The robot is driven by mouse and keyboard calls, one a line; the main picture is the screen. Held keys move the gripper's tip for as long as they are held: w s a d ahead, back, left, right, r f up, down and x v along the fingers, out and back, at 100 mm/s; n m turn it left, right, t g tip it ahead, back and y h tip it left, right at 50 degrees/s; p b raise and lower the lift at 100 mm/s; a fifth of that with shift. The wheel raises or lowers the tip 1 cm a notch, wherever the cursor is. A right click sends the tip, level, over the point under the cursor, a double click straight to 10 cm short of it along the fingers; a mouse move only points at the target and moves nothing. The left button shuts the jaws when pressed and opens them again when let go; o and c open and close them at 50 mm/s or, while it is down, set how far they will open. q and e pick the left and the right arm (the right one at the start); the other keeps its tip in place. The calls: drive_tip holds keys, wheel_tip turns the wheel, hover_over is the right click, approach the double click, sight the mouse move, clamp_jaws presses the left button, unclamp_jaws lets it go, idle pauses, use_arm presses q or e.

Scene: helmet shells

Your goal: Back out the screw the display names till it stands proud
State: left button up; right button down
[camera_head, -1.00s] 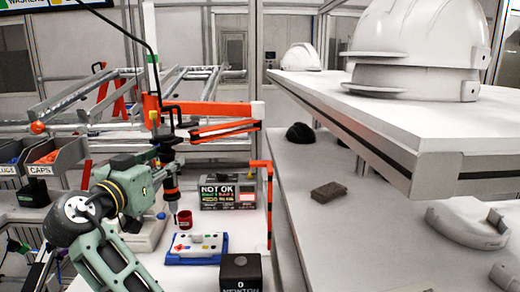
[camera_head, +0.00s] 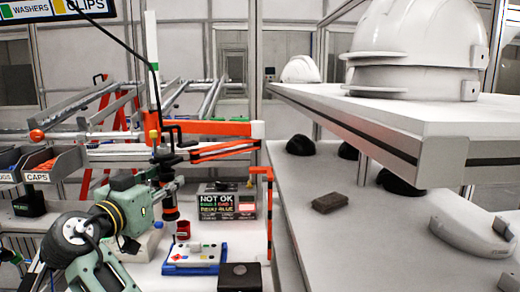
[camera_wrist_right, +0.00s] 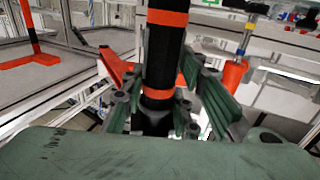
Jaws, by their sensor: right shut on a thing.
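The display (camera_head: 228,203) at the back of the bench reads NOT OK in large letters. Smaller coloured lines sit below it, the lowest ending in what looks like BLUE. A white block on a blue base (camera_head: 195,257) stands in front of it, with small coloured spots on top; single screws are too small to tell. My right gripper (camera_head: 166,190) is shut on a black driver with orange bands (camera_head: 170,206). The driver hangs upright behind and left of the block, apart from it. In the wrist view the fingers (camera_wrist_right: 155,105) close around the driver (camera_wrist_right: 165,55). My left gripper is out of view.
A red cup (camera_head: 183,229) stands close to the driver's lower end. A black box (camera_head: 240,278) stands in front of the block. An orange post (camera_head: 268,215) edges the bench on the right. A shelf with helmet shells (camera_head: 415,60) overhangs the right side.

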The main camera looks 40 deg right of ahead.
sight(164, 201)
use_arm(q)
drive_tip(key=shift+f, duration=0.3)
use_arm(e)
drive_tip(key=shift+f, duration=0.4)
use_arm(q)
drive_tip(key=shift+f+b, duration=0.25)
drive_tip(key=shift+b, duration=0.1)
use_arm(e)
drive_tip(key=shift+f, duration=0.25)
drive_tip(key=shift+f, duration=0.25)
use_arm(q)
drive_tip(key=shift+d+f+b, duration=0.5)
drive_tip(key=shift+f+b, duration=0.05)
drive_tip(key=shift+b, duration=0.05)
use_arm(e)
drive_tip(key=shift+f, duration=0.4)
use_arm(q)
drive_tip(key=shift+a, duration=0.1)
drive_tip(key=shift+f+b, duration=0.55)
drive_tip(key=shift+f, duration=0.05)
use_arm(e)
drive_tip(key=shift+f, duration=0.6)
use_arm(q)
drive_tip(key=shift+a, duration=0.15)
